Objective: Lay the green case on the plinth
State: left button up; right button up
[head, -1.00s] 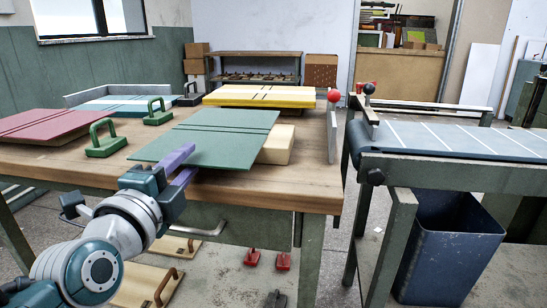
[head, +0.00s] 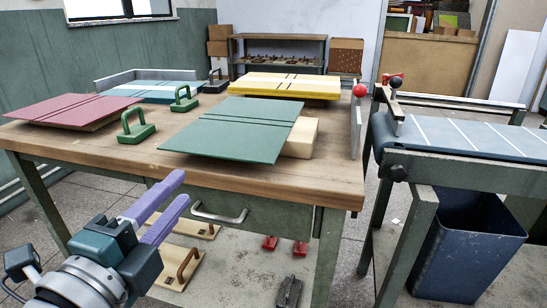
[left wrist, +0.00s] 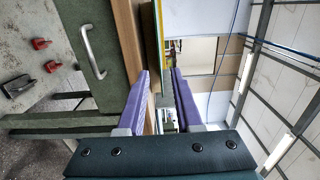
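The green case (head: 232,130), a flat thin panel with dark lines across it, lies over a pale block (head: 302,138) on the wooden table. The block, which looks like the plinth, shows under the case's right side. The case's left part reaches out past the block; whether it touches the table there I cannot tell. My left gripper (head: 178,191) has two purple fingers, apart and empty, in front of the table's front edge, clear of the case. My right gripper is out of view.
A red case (head: 70,110), a blue case (head: 150,90) and a yellow case (head: 285,86) lie around the table. Green handled blocks (head: 136,130) stand left of the green case. A drawer handle (head: 219,215) juts from the table front. A conveyor (head: 460,135) stands at right.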

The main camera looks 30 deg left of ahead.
pick_arm(q)
jog(key=s+d+f+n+g+h, duration=0.3)
jog(key=d+f+n+g+h, duration=0.25)
jog(key=d, duration=0.25)
jog(key=s+n+g, duration=0.7)
jog(key=s+g, duration=0.1)
jog(key=s, duration=0.4)
jog(key=shift+d+f+n+y, duration=0.25)
jog(key=shift+d+n+y, duration=0.1)
jog(key=shift+d+y, duration=0.1)
notch_tip(320, 180, up, 65)
jog(key=p, duration=6.4)
jog(key=shift+f+p, duration=0.15)
jog(key=shift+p, duration=0.25)
